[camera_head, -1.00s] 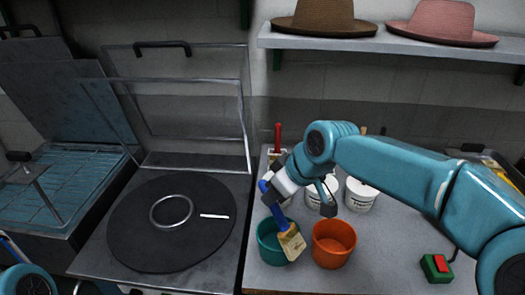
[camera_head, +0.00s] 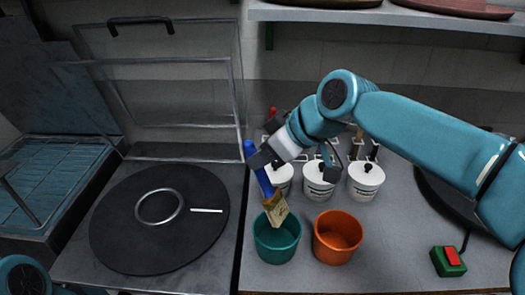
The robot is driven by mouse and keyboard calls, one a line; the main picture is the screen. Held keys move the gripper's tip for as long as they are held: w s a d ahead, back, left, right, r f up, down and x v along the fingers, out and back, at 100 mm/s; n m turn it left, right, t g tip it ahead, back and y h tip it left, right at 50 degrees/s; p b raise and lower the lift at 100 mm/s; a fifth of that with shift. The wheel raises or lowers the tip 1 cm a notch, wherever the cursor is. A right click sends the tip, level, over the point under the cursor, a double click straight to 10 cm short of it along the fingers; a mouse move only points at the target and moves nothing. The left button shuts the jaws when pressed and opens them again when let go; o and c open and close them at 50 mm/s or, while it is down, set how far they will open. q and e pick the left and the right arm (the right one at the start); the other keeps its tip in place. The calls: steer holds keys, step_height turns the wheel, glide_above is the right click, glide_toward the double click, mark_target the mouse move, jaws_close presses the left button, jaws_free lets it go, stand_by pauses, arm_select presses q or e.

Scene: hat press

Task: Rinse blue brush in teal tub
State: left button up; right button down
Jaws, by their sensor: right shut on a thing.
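The blue brush (camera_head: 263,182) has a blue handle and pale bristles (camera_head: 277,209) that point down. My right gripper (camera_head: 263,160) is shut on its handle and holds it tilted. The bristles are over the back rim of the teal tub (camera_head: 277,246); I cannot tell whether they dip inside it. The teal tub stands on the grey counter, left of an orange tub (camera_head: 337,238). The jaws of my left gripper do not show; only a part of my left arm shows at the lower left corner.
Several white pots (camera_head: 318,181) stand behind the tubs. A black round plate with a metal ring (camera_head: 159,206) is at left. A green box with a red button (camera_head: 449,260) is at right. A shelf (camera_head: 400,15) hangs above.

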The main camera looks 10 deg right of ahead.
arm_select(q)
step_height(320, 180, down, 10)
steer(key=b, duration=0.9)
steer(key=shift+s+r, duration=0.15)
arm_select(e)
step_height(320, 180, down, 11)
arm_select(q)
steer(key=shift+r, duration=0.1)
arm_select(e)
steer(key=shift+r, duration=0.1)
stand_by(1.5)
arm_select(q)
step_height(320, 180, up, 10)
steer(key=p, duration=1)
arm_select(e)
step_height(320, 180, up, 12)
steer(key=shift+f, duration=0.25)
stand_by(1.2)
step_height(320, 180, up, 4)
steer(key=p, duration=0.3)
steer(key=shift+r+p, duration=0.1)
steer(key=shift+p, duration=0.3)
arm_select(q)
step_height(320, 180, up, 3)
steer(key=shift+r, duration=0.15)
